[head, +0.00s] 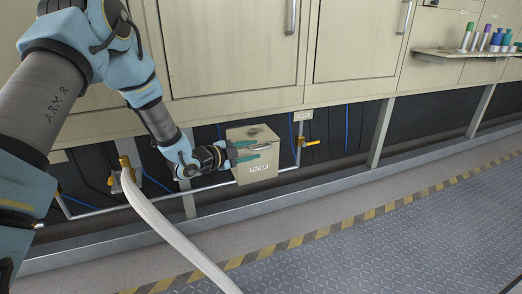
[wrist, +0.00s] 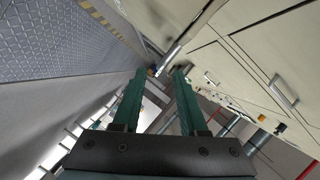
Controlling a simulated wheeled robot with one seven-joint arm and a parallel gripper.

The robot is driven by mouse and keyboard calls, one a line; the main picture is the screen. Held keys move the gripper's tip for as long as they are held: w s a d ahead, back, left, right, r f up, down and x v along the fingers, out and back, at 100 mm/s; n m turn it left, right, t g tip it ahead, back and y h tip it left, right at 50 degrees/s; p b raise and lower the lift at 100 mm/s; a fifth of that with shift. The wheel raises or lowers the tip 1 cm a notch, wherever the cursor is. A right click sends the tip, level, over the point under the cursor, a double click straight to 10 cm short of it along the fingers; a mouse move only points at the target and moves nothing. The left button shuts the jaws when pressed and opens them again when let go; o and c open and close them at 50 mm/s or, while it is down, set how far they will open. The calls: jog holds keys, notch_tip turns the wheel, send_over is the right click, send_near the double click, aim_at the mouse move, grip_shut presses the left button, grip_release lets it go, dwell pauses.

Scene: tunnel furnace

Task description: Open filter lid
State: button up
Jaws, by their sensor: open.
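The filter box (head: 258,170) is a cream box with a "FILTER" label, mounted low under the cabinets in the head view. Its lid (head: 252,133) is down and looks shut, with a dark patch on top. A light handle (head: 262,148) shows on the upper front of the box. My gripper (head: 256,151) has green fingers, open, at the box's upper front left, beside the handle. In the wrist view the gripper (wrist: 160,72) is open, with a bright metal bar (wrist: 168,58) near the fingertips, probably the handle. I cannot tell whether they touch.
Cream cabinet doors (head: 235,45) hang above the box. A pipe with yellow valves (head: 312,143) runs behind it. A white hose (head: 165,225) crosses the foreground. A shelf (head: 460,52) with several bottles is at right. The floor (head: 400,225) in front is clear.

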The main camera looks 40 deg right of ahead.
aim_at(263, 148)
jog(key=shift+x, duration=2.5)
grip_shut()
jog(key=shift+s+f, duration=0.1)
jog(key=shift+f, duration=0.05)
